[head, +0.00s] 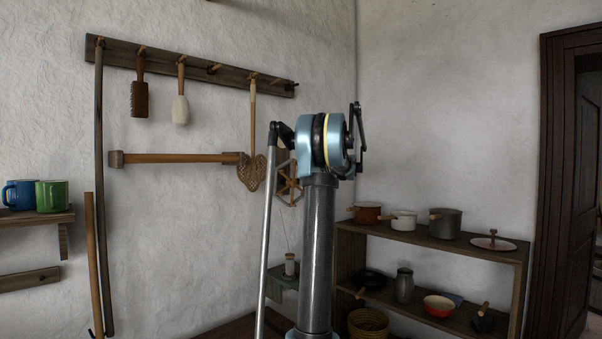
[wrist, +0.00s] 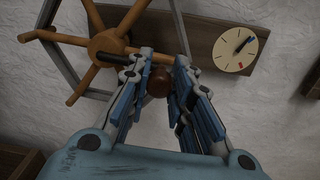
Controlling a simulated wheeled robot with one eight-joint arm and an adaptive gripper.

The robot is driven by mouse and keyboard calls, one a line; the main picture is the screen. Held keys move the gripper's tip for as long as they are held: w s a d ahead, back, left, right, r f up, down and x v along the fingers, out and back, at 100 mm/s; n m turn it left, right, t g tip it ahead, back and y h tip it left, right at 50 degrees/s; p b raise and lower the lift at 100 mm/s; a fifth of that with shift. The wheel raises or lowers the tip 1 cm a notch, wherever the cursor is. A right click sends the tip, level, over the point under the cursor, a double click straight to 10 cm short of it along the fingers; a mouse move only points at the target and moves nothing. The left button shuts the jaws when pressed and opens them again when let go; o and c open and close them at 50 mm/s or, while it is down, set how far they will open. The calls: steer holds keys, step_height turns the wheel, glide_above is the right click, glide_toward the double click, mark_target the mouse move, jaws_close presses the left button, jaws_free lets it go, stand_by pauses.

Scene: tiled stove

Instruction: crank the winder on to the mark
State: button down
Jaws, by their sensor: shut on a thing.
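The winder (wrist: 106,46) is a wooden hub with spokes and a grey rim on a wall board (wrist: 196,35). In the head view the winder (head: 289,186) is partly hidden behind my arm. A brown round crank knob (wrist: 158,83) sits between the fingers of my gripper (wrist: 161,72), which is shut on it. A dark crank arm (wrist: 120,59) lies by the hub. Right of the gripper is a cream dial (wrist: 232,56). Its dark and blue hand points to the upper right. A small red mark is on the dial's lower part, apart from the hand.
A spool (head: 290,265) stands on a small green shelf below the winder. Right of it is a shelf unit (head: 440,240) with pots. A peg rail (head: 190,66) with hanging tools is to the left. The wall around the dial is bare.

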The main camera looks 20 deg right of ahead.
steer(key=shift+f, duration=0.15)
steer(key=c, duration=1.4)
jaws_free()
steer(key=shift+d, duration=0.1)
steer(key=v, duration=1.1)
steer(key=shift+s+d, duration=0.25)
steer(key=shift+s, duration=0.1)
